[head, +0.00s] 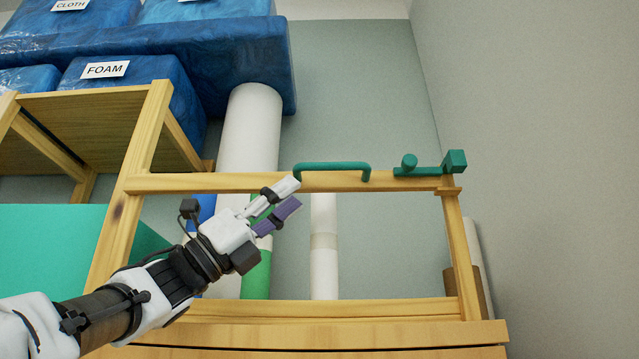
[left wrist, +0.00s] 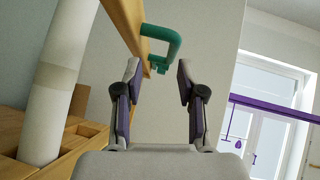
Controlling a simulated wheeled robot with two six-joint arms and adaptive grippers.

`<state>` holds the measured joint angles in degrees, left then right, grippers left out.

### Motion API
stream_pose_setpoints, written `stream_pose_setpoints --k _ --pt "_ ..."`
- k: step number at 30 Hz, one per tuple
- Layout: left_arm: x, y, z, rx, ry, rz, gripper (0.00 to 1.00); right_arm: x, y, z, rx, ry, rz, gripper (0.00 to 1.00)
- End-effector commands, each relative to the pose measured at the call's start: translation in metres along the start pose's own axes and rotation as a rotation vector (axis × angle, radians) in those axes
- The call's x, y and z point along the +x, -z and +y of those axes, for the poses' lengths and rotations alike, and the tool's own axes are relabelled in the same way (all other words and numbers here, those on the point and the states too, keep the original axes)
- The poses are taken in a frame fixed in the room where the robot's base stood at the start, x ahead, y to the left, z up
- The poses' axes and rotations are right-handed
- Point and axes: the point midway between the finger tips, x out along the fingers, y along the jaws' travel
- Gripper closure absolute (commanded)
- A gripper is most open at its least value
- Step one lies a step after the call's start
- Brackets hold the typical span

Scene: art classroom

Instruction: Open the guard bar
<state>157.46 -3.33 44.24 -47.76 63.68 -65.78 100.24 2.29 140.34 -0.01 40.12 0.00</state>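The guard bar (head: 225,182) is a wooden rail across the front of the wooden rack, lying level. A green loop handle (head: 332,165) stands on its middle. A green latch (head: 428,170) with a round knob and a square block sits at its right end. My left gripper (head: 294,193) is just below and left of the handle's left end. In the left wrist view the gripper (left wrist: 157,75) is open and empty, with the green handle (left wrist: 174,46) ahead of its fingertips, apart from them as far as I can tell. My right gripper is in neither view.
White rolls (head: 324,245) and one tall roll (head: 250,130) stand behind the bar. Blue wrapped packs labelled FOAM (head: 140,90) and CLOTH fill shelves at upper left. A teal panel (head: 60,240) is at left. A grey wall (head: 540,200) bounds the right.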

Motion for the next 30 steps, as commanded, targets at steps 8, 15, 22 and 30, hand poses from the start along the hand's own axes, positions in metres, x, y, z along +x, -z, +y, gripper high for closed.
stream_pose_setpoints --k 8,15,22,30 --pt "0.058 -0.005 -0.002 -0.001 0.0 0.002 0.61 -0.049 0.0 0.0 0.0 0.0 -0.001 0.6" --pt "0.072 0.0 0.0 -0.002 0.0 0.0 0.61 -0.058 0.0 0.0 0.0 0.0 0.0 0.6" --pt "0.071 0.0 0.0 -0.001 -0.001 0.0 0.93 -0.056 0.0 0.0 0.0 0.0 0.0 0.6" --pt "0.071 0.0 0.0 -0.002 0.0 0.0 1.0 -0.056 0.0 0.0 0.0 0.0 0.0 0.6"
